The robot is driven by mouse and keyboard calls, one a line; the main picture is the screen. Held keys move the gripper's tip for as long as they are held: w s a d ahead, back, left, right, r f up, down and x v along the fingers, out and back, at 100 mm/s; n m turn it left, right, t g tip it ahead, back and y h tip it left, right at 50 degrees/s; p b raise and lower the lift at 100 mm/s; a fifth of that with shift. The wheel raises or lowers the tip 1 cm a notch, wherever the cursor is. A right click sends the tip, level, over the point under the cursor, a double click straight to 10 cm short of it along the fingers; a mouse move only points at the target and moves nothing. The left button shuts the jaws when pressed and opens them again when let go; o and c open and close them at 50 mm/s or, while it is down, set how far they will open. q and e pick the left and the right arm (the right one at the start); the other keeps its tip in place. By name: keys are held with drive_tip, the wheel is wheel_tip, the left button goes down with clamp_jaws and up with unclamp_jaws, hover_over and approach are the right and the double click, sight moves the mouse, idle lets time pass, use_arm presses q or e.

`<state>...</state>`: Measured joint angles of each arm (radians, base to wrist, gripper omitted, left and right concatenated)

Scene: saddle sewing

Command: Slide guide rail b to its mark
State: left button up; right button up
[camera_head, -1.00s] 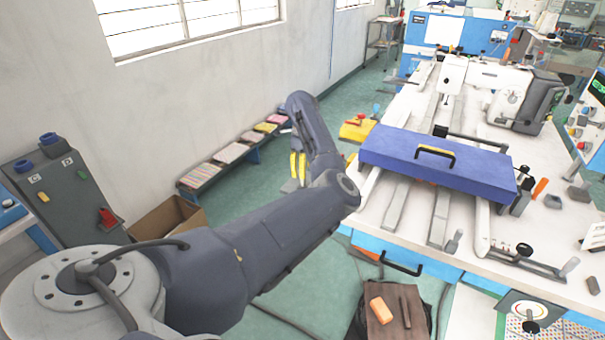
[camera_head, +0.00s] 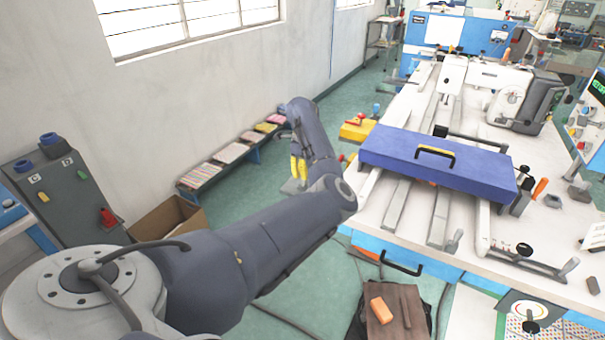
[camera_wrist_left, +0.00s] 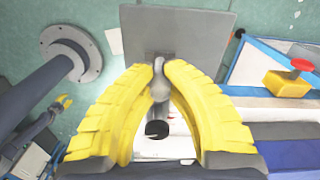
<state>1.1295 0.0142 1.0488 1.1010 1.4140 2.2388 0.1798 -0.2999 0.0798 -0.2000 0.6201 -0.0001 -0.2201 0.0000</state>
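Several pale guide rails (camera_head: 440,212) run along the white table, partly hidden under a blue case; I cannot tell which one is b, and I make out no mark. My left gripper (camera_head: 298,168), with yellow fingers, points down left of the table's edge in the head view. In the left wrist view, the fingertips of my left gripper (camera_wrist_left: 160,68) sit close on both sides of a grey lever-like knob (camera_wrist_left: 158,88). A black round knob (camera_wrist_left: 157,129) shows between the fingers. I cannot tell whether the fingers touch the lever. My right gripper is not in view.
The blue case (camera_head: 435,165) with a black-and-yellow handle lies across the rails. A yellow box with a red button (camera_head: 357,129) stands at the table's left side. A grey machine head (camera_head: 510,95) stands behind. A low bench (camera_head: 230,155) runs along the wall.

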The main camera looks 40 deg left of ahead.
use_arm(q)
clamp_jaws()
drive_tip(key=shift+s+a, duration=0.15)
drive_tip(key=shift+a, duration=0.7)
drive_tip(key=o, duration=0.9)
unclamp_jaws()
drive_tip(key=shift+d, duration=0.1)
wheel_tip(320, 180, up, 12)
wheel_tip(320, 180, up, 5)
drive_tip(key=n, duration=0.3)
drive_tip(key=shift+f, duration=0.15)
drive_tip(key=shift+n, duration=0.3)
wheel_tip(320, 180, down, 17)
drive_tip(key=shift+f, duration=0.1)
